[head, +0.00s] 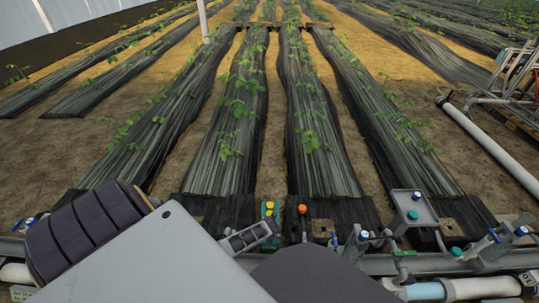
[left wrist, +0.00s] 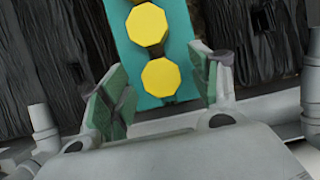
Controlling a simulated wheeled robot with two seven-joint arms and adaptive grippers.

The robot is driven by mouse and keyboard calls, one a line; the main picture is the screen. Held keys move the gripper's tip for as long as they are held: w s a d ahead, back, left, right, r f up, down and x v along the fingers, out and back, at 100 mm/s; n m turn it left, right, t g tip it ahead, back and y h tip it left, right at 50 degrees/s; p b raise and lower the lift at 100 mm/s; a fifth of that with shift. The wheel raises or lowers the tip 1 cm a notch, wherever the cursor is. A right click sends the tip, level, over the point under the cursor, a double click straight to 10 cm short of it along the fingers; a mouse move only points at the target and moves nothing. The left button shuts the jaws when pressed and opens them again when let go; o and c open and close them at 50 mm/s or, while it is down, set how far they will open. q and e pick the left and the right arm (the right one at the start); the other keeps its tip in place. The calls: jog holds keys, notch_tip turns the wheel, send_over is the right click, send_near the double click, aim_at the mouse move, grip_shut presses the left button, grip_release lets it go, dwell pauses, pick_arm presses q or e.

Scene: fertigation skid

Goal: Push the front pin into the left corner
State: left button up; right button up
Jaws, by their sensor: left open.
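A teal block (left wrist: 138,30) with two yellow eight-sided pin heads shows in the left wrist view. The nearer head (left wrist: 161,80) lies between the finger tips, and the farther head (left wrist: 147,25) is just beyond it. The teal and yellow piece also shows small in the head view (head: 270,209), just past my left gripper (head: 268,232). In the wrist view my left gripper (left wrist: 160,64) is open, its green-padded fingers apart on either side of the block. I cannot tell whether a finger touches it. No corner is clear to me. My right gripper is not in view.
An orange-topped fitting (head: 303,210) stands just right of the teal piece. A grey pipe (head: 450,263) with blue- and green-capped valves runs across the front right. Black-covered plant rows (head: 232,140) stretch away behind. My own arm hides the front left.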

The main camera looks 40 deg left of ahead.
pick_arm(q)
jog(key=shift+w+f, duration=0.1)
jog(key=shift+f, duration=0.1)
jog(key=shift+c, duration=0.3)
jog(key=c, duration=1)
jog(key=shift+c, duration=0.2)
jog(key=shift+r, duration=0.15)
